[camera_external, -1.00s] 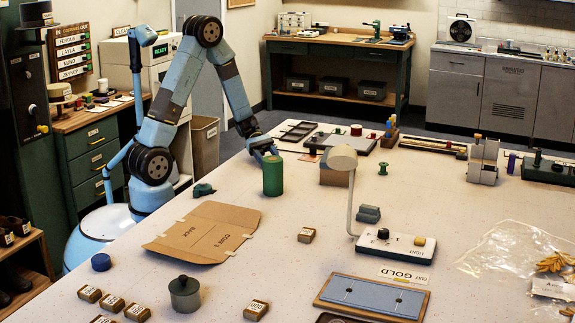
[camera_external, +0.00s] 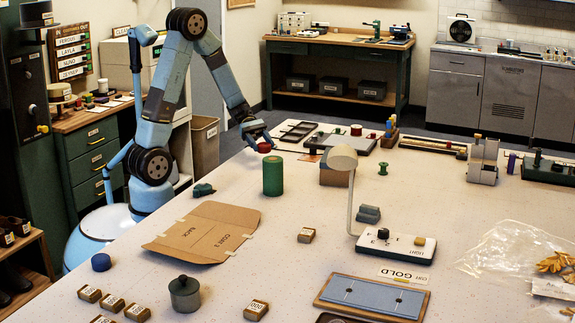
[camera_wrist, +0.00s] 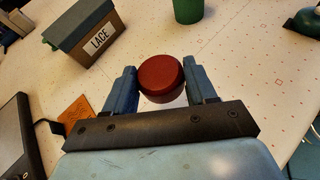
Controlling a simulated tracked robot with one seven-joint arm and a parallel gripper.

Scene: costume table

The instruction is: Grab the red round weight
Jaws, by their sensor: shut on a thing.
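The red round weight (camera_wrist: 161,75) sits between the two blue fingers of my gripper (camera_wrist: 162,88) in the wrist view. My gripper is shut on it, with a finger on each side. In the external view my gripper (camera_external: 262,140) is above the far left part of the table, and the red weight (camera_external: 264,148) shows at its tip. The weight appears held a little above the table, behind the green cylinder.
The green cylinder (camera_external: 273,176) stands close in front of my gripper. A box labelled LACE (camera_wrist: 85,35) is to the left in the wrist view. A dark tray (camera_external: 297,131) lies just right of my gripper. Open table lies around the cardboard pattern (camera_external: 205,232).

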